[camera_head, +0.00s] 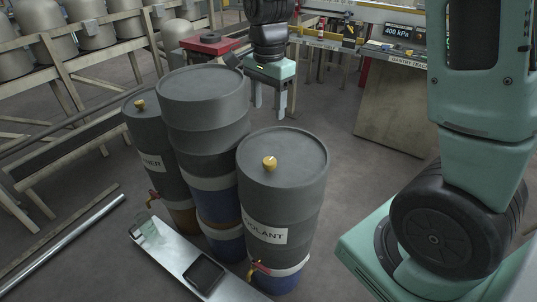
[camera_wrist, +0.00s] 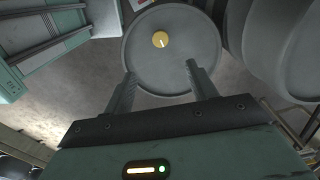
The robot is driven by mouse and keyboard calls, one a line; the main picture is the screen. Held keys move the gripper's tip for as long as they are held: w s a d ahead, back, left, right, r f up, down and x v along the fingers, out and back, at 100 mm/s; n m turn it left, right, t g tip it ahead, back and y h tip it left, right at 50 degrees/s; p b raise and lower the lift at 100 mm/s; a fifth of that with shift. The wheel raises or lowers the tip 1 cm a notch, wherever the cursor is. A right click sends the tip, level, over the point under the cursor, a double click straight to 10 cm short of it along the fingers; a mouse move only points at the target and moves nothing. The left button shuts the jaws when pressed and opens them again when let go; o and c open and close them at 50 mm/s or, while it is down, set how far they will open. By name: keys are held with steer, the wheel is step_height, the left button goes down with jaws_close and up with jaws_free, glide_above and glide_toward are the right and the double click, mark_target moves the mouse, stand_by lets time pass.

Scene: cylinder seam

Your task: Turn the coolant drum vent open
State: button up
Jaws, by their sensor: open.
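The coolant drum (camera_head: 285,165) is a dark grey drum with a label reading "OLANT" in its visible part. A small yellow vent knob (camera_head: 269,163) sits on its lid. In the wrist view the round grey lid (camera_wrist: 185,65) lies beyond my fingers, with the yellow knob (camera_wrist: 160,40) near the top. My gripper (camera_head: 270,102) hangs behind the drum in the head view, apart from the knob. In the wrist view its two fingers (camera_wrist: 158,82) are spread, with nothing between them, and the knob lies past their tips.
A taller drum (camera_head: 203,110) stands left of the coolant drum, and another drum with a yellow knob (camera_head: 140,104) stands behind it. A red tap (camera_head: 259,267) juts from the coolant drum's lower front. A bench with tablet (camera_head: 204,274) is at front.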

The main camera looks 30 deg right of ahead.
mark_target(269, 161)
steer(key=f, duration=1.7)
steer(key=shift+d+f+p, duration=0.15)
steer(key=shift+d+p, duration=0.1)
steer(key=shift+p, duration=0.1)
steer(key=c, duration=1)
